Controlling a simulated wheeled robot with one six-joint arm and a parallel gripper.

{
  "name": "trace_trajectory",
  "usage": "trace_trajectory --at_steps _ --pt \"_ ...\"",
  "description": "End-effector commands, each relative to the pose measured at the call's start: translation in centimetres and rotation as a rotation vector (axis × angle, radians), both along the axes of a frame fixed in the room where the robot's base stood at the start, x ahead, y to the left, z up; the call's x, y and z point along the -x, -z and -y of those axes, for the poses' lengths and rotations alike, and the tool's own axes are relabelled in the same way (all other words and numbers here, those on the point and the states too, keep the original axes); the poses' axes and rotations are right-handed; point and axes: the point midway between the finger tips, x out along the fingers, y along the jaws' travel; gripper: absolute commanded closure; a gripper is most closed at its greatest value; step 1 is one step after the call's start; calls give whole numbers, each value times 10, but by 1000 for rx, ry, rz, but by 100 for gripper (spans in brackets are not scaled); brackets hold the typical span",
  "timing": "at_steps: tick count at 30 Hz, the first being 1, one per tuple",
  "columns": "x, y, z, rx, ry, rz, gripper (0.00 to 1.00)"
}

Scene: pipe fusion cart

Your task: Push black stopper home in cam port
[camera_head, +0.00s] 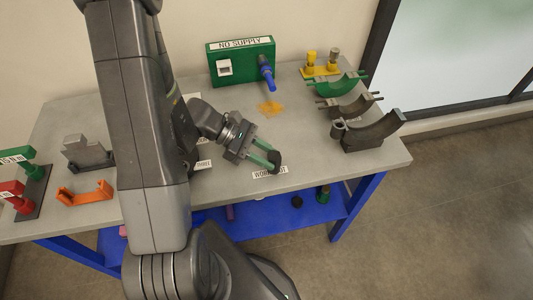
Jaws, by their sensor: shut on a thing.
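My gripper (269,157) has green fingers and is near the front middle of the grey table. It is shut on a black stopper (275,163), which it holds at the fingertips just above the white label at the table's front. I cannot tell whether the stopper touches the table. A blue spout (267,72) juts from the green box (229,64) marked "NO SUPPLY" at the back; it may be the cam port, but I cannot tell for sure. The stopper is well apart from the spout.
An orange patch (270,108) lies below the spout. Curved half-clamps (367,131) and yellow fittings (311,61) stand at the right. An orange bracket (84,194), a grey block (88,152) and red and green handles are at the left. A blue shelf (312,207) runs below.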

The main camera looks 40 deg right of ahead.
Motion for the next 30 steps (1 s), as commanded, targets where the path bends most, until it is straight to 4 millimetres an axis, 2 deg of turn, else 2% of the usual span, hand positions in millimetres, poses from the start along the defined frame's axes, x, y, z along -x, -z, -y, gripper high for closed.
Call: trace_trajectory --at_steps 12,13,16,25,30 --pt "0 0 0 0 0 0 92" --pt "0 0 0 0 0 0 63" --pt "0 0 0 0 0 0 44" --pt "-1 -1 0 1 0 0 44" --pt "-11 -6 -4 4 -3 2 44"
